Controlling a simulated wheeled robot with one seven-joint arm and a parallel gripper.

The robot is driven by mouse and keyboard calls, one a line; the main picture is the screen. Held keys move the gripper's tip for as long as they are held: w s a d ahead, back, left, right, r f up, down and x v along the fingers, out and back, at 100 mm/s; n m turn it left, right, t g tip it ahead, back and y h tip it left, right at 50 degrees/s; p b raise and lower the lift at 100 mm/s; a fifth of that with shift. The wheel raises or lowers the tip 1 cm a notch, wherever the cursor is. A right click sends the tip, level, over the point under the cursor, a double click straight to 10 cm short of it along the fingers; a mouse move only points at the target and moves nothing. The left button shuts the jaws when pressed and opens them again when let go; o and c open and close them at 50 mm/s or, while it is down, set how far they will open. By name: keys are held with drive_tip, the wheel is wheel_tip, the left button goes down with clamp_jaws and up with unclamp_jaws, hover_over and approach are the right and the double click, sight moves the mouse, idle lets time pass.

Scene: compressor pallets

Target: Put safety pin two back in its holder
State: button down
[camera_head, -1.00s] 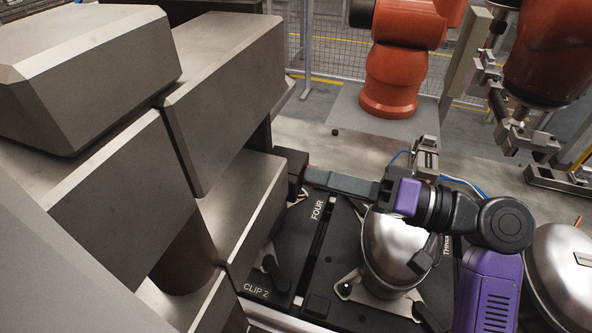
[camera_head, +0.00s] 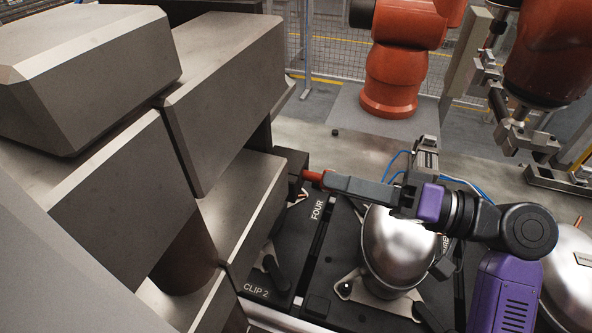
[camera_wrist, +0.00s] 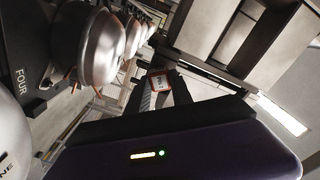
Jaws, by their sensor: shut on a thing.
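The red safety pin (camera_head: 313,176) shows as a short red piece at the tip of my gripper (camera_head: 327,179) in the head view. My gripper is shut on it and reaches in from the right, roughly level. The pin's left end meets the face of a dark block (camera_head: 291,160) beside the grey stacked blocks. I cannot tell whether the pin sits inside that block or only in front of it. In the wrist view, an orange-edged piece with a pale label (camera_wrist: 160,82) shows between the fingers of my gripper (camera_wrist: 163,92). No number on it is readable.
Large grey blocks (camera_head: 225,90) stand close on the left. An orange robot (camera_head: 390,80) stands behind. Open floor lies beyond the pallet.

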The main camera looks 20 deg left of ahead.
drive_tip(key=shift+s+d, duration=0.1)
drive_tip(key=shift+d, duration=1.45)
drive_tip(key=shift+d, duration=0.15)
drive_tip(key=shift+s+d, duration=0.1)
drive_tip(key=shift+d, duration=2.75)
